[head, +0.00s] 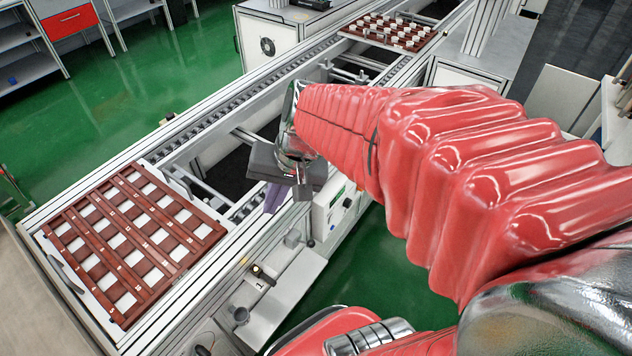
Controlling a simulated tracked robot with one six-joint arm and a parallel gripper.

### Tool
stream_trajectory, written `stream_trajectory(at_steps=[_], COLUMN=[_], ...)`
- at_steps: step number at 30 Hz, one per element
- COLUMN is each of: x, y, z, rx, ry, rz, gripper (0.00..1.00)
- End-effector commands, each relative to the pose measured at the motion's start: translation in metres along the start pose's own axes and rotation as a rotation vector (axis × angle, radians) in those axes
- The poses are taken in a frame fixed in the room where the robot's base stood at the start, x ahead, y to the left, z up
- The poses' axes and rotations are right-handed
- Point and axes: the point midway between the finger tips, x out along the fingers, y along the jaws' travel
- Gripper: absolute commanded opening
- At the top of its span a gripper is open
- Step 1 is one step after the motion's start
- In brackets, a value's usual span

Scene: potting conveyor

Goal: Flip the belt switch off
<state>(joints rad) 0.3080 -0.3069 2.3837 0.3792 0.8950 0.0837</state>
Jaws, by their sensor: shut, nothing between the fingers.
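My gripper (303,191) is in the middle of the head view, at the end of my red-sleeved arm. It is shut and empty, above the near side of the conveyor (225,128). A small dark and yellow fitting (260,274) sits on the near rail, lower left of the gripper. I cannot tell which part is the belt switch, nor its position.
A brown slatted tray (133,240) with white squares lies on the conveyor at left. Another tray (388,32) with white pieces is at the far end. A grey metal shelf (283,300) projects below the near rail. Green floor (140,85) is open beyond the conveyor.

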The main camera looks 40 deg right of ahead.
Motion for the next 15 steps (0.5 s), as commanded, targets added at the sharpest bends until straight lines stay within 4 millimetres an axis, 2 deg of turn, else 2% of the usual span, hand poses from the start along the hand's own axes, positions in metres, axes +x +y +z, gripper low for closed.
stream_trajectory(at_steps=[8, 15], x=[0.035, 0.066], y=[0.028, 0.061], z=[-0.039, -0.073], rx=[0.323, 0.603], ry=[-0.084, -0.135], rz=[-0.078, -0.157], gripper=[0.00, 0.00])
